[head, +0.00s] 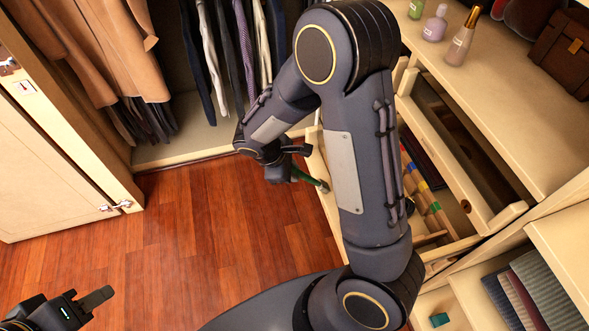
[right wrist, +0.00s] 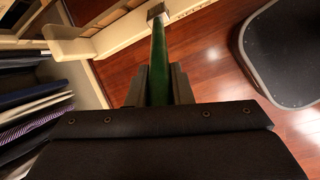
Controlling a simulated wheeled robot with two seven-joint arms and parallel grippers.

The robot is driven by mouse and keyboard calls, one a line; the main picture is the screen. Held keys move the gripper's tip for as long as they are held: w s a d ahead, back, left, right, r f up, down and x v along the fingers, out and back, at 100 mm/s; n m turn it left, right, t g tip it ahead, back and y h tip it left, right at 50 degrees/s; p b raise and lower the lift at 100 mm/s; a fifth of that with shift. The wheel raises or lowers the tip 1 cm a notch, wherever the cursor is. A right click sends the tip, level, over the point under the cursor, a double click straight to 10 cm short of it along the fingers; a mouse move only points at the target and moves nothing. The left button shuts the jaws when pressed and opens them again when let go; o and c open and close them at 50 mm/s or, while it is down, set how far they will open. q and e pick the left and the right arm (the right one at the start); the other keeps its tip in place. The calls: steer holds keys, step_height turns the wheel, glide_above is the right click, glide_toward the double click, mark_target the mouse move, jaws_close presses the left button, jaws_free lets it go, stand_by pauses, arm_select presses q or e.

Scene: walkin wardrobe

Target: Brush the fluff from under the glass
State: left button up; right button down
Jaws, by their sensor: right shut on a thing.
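My right gripper (head: 285,166) is shut on a green-handled tool (head: 310,178), which looks like the brush. In the right wrist view the green handle (right wrist: 159,70) stands between the fingers, with a small pale block-like end (right wrist: 157,12) at its far tip. The tool is beside the front of the open drawers, above the floor. My left gripper (head: 92,301) is low at the left, away from the furniture; only part of it shows, so its opening is unclear. I cannot make out the fluff or a glass pane; my right arm covers part of the drawers.
An open drawer (head: 462,170) juts out at the right, with rolled, coloured items (head: 418,180) below it. Bottles (head: 461,40) stand on the counter (head: 505,108). Clothes hang at the back. A cabinet door (head: 55,165) stands at left. The wooden floor (head: 215,225) is clear.

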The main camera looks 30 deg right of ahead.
steer(key=a+r, duration=0.1)
steer(key=a+p, duration=0.1)
steer(key=a, duration=0.1)
steer(key=w+a+r+p, duration=0.1)
steer(key=shift+a+r, duration=0.15)
steer(key=shift+r, duration=0.2)
